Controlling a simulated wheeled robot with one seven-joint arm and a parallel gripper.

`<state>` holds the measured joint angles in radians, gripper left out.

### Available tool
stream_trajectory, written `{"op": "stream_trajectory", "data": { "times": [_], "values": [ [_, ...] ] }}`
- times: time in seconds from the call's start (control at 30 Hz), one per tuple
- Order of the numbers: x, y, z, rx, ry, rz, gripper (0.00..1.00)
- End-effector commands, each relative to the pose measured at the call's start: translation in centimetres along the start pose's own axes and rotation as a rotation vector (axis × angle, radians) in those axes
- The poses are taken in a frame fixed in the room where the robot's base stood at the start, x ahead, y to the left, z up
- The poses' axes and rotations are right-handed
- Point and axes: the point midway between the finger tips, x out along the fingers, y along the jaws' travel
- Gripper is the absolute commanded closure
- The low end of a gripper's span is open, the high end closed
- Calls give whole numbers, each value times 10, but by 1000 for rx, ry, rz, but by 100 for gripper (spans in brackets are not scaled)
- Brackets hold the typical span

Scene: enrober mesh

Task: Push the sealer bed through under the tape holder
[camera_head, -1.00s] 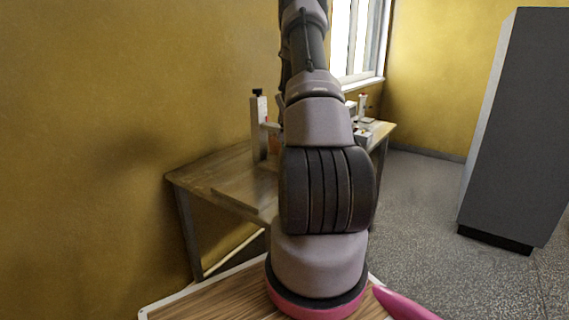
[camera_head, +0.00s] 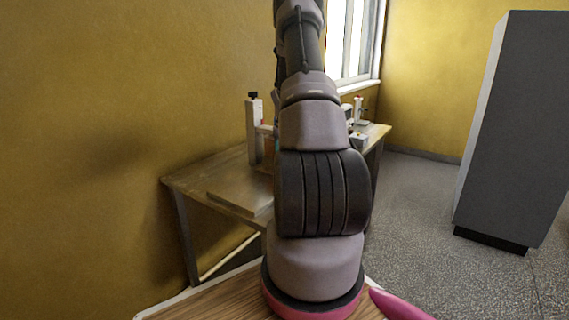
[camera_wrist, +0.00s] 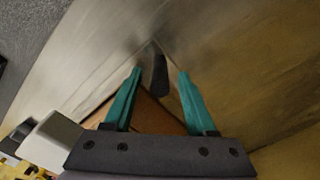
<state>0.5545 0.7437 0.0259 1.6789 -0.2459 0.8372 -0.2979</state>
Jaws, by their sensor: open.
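In the head view a pale upright post with a dark top (camera_head: 255,130) stands on the workbench; it seems to be part of the tape holder. A flat board (camera_head: 238,194) lies at the bench's near left and may be the sealer bed. My arm hides the middle of the bench. In the wrist view my gripper (camera_wrist: 159,72) is open, its two teal fingers apart. A dark narrow piece (camera_wrist: 160,76) shows between the fingertips; I cannot tell whether they touch it. An orange-brown surface (camera_wrist: 152,116) lies behind the fingers.
The workbench (camera_head: 196,178) stands against the yellow wall. Small pale items (camera_head: 358,112) sit at its far right end. A white block (camera_wrist: 52,138) is at lower left in the wrist view. A tall grey cabinet (camera_head: 515,130) stands right, with clear floor (camera_head: 415,215) between.

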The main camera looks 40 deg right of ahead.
Motion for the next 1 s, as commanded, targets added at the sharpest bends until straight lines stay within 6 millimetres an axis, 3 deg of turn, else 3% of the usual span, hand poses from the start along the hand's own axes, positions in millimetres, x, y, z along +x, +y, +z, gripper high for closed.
{"op": "stream_trajectory", "data": {
  "times": [0.2,0.4,0.77,0.8,0.93,1.0],
  "values": [
    [-47,0,-1,1,5,1,43],
    [-75,1,-1,1,3,1,43],
    [-83,0,0,1,1,0,43],
    [-83,0,0,1,1,0,47],
    [-80,-8,2,-34,-7,13,96],
    [-76,-22,7,-100,-22,37,100]
  ]
}}
